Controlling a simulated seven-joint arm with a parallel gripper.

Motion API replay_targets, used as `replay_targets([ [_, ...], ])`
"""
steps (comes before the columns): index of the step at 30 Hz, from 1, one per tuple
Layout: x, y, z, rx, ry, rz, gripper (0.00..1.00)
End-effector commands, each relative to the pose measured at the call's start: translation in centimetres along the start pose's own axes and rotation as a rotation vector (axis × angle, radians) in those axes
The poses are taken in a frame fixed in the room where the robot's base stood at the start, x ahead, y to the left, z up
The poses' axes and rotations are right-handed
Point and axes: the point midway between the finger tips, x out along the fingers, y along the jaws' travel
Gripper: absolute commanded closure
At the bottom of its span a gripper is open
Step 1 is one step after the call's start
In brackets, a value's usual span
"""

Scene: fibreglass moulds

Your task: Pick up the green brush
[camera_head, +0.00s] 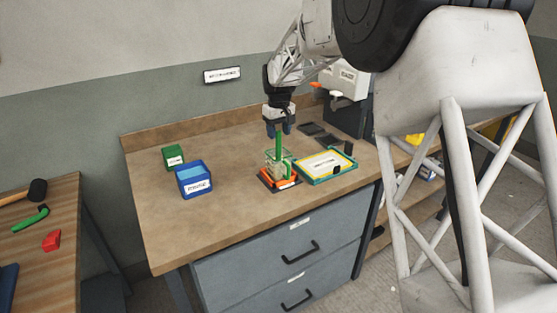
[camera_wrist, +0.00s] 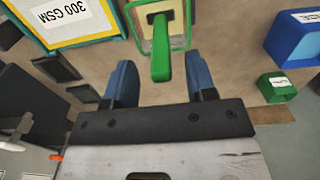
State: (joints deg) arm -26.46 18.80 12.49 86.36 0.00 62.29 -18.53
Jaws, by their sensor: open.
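The green brush (camera_head: 278,145) stands upright, its handle pointing up out of a clear, green-edged container (camera_head: 269,157). Its lower end is hard to make out inside. In the wrist view the brush handle (camera_wrist: 163,62) lies between my two blue fingers, with a gap on each side, and the container's rim (camera_wrist: 186,40) shows beyond. My gripper (camera_head: 279,130) points down at the top of the handle; it also shows in the wrist view (camera_wrist: 160,75). It is open and holds nothing.
Just right is a green-and-yellow framed tray (camera_head: 322,180) with a label. A blue bin (camera_head: 194,184) and a green box (camera_head: 173,157) stand at the left. Dark flat pads (camera_head: 313,129) lie behind. The front left worktop is bare.

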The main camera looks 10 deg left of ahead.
Motion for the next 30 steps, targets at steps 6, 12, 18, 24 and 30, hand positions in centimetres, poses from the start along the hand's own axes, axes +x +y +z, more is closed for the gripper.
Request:
replay_targets([
  [6,2.7,-0.1,0.1,0.000,-0.003,-0.001,0.49],
  [12,3.7,-0.1,0.1,0.000,-0.001,0.000,0.49],
  [18,3.8,-0.1,0.1,0.000,-0.001,0.000,0.49],
  [24,3.8,-0.1,0.1,0.000,-0.001,0.000,0.49],
  [30,3.8,-0.1,0.1,0.000,-0.001,0.000,0.58],
])
